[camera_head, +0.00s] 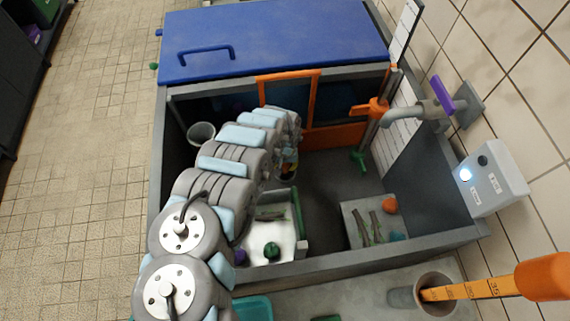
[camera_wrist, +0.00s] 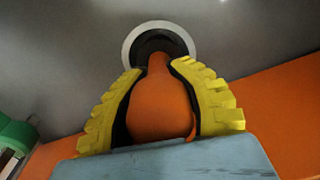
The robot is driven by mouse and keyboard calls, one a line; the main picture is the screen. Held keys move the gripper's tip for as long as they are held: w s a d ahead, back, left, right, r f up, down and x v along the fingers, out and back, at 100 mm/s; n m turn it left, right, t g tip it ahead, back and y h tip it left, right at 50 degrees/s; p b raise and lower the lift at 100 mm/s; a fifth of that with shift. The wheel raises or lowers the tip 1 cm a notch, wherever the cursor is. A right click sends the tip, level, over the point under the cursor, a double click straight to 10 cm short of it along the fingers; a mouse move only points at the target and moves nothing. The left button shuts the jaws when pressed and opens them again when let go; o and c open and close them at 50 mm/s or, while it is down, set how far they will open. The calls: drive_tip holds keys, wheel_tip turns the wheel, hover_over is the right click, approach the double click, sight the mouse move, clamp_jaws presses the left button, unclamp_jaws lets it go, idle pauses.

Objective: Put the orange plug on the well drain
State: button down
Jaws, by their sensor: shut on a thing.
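The orange plug (camera_wrist: 158,105) is held between the two yellow fingers of my gripper (camera_wrist: 160,98) in the wrist view. Its narrow end points away from my gripper, toward the well drain (camera_wrist: 130,47), a pale ring around a dark hole in the grey floor. The narrow end overlaps the lower part of the hole in the picture; whether it touches the drain I cannot tell. In the head view my gripper (camera_head: 288,168) is low inside the grey well, mostly hidden by my arm, and the plug is hard to make out there.
An orange gate frame (camera_head: 335,136) stands at the back of the well. A white tray (camera_head: 285,243) with a green item and a grey block (camera_head: 358,210) with an orange knob are nearer. A grey bucket (camera_head: 201,134) stands left. The blue lid (camera_head: 270,42) covers the far end.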

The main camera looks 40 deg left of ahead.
drive_tip(key=c, duration=0.9)
unclamp_jaws()
drive_tip(key=shift+o, duration=0.2)
drive_tip(key=shift+r, duration=0.1)
drive_tip(key=shift+d+r, duration=0.1)
drive_tip(key=shift+r, duration=5.75)
drive_tip(key=shift+d, duration=0.1)
